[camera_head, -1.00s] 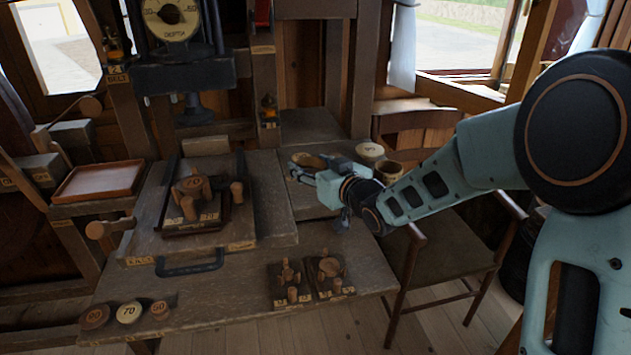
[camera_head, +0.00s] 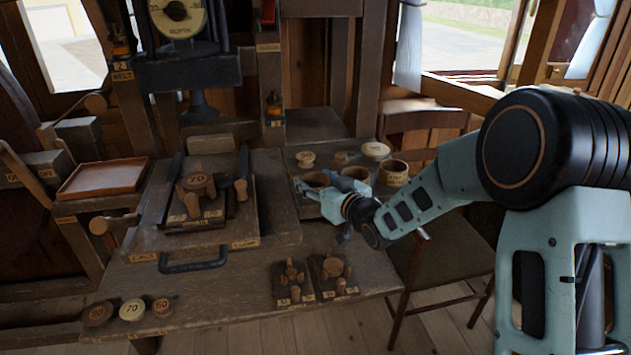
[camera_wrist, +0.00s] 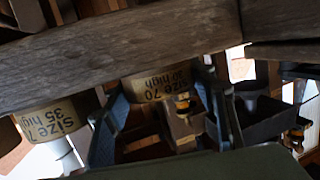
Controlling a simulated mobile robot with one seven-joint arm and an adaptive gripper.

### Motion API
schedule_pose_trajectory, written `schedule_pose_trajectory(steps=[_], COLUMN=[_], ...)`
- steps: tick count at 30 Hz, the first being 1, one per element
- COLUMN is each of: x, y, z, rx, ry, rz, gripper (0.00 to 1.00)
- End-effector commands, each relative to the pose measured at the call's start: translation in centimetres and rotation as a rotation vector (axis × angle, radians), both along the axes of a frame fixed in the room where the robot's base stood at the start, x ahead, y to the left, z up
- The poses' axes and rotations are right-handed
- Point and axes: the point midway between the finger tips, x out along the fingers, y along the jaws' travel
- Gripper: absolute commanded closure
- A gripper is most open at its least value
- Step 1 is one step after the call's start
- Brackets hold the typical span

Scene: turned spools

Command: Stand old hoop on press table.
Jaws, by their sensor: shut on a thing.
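My gripper (camera_head: 322,192) is at the right rear part of the bench, its fingers around a brown hoop (camera_head: 316,178). In the wrist view the fingers (camera_wrist: 160,120) stand either side of this hoop (camera_wrist: 155,86), marked "Size 70, 30 high". It is close to a wooden surface; I cannot tell whether it touches. Another hoop (camera_wrist: 50,118), marked 35 high, is beside it. Which surface is labelled the press table is too small to read.
More hoops stand close by, one at the right (camera_head: 394,173). Labelled discs (camera_head: 376,150) lie behind. Two small fixtures (camera_head: 332,275) and several discs (camera_head: 132,310) lie in front. A tray (camera_head: 103,180) is at left.

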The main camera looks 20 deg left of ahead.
Motion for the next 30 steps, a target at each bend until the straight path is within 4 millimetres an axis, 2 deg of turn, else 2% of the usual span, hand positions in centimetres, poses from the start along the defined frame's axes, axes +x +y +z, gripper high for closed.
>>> schedule_pose_trajectory(steps=[1, 2, 3, 16, 30], x=[0.0, 0.0, 0.0, -0.1, -6.0], y=[0.0, 0.0, 0.0, -0.2, -6.6], z=[-0.3, -0.1, -0.1, 0.4, 2.1], rx=[0.000, 0.000, 0.000, -0.001, 0.000], ry=[0.000, 0.000, 0.000, 0.001, 0.000], rz=[0.000, 0.000, 0.000, -0.001, -0.003], gripper=[0.57, 0.45, 0.41, 0.41, 0.41])
